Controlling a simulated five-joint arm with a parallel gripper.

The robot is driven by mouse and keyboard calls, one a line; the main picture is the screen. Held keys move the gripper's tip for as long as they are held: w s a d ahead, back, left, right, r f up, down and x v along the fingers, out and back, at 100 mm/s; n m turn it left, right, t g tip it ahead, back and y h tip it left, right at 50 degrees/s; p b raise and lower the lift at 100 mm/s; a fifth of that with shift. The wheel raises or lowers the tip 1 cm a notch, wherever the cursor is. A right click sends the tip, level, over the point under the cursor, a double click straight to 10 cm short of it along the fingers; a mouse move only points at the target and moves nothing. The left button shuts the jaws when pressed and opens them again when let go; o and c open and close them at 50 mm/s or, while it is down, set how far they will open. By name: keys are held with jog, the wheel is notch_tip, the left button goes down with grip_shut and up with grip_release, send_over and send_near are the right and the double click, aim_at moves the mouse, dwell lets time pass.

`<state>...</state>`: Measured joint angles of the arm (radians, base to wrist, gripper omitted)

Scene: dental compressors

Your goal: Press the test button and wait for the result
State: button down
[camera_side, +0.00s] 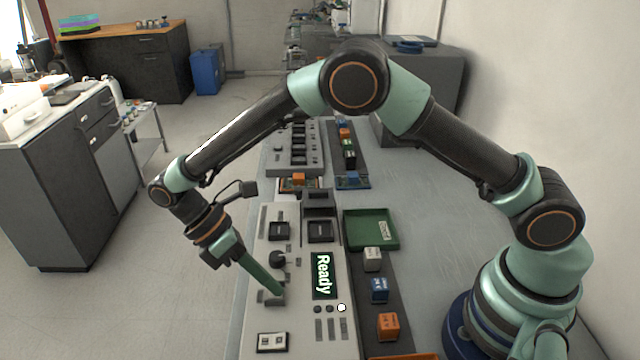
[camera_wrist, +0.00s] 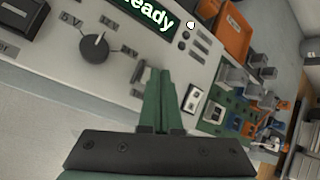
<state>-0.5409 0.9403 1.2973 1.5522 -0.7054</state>
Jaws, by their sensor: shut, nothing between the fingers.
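A light grey test panel (camera_side: 262,318) lies below my gripper, and it also fills the upper left of the wrist view (camera_wrist: 60,78). Its screen (camera_side: 323,276) reads "Ready" and is partly cut off in the wrist view (camera_wrist: 140,14). My gripper (camera_side: 279,293) has green fingers, shut and empty, pointing down at a dark grey block-like control (camera_side: 265,297) on the panel. The fingertips partly cover this control; I cannot tell whether they touch it or whether it is the test button. The fingertips show mid-frame in the wrist view (camera_wrist: 160,72). One round lamp (camera_side: 341,307) beside the screen is white.
A dark rotary knob (camera_side: 278,259) stands behind the fingers. A green tray (camera_side: 370,230) and white (camera_side: 372,259), blue (camera_side: 380,290) and orange (camera_side: 388,326) blocks lie right of the panel. An orange tray (camera_wrist: 236,36) and crowded green board (camera_wrist: 212,128) show in the wrist view.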

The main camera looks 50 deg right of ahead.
aim_at(270, 293)
jog(key=shift+f, duration=0.6)
dwell(0.5)
jog(key=shift+s+r, duration=0.1)
jog(key=shift+r, duration=0.85)
jog(key=shift+r, duration=0.1)
jog(key=shift+r, duration=2.45)
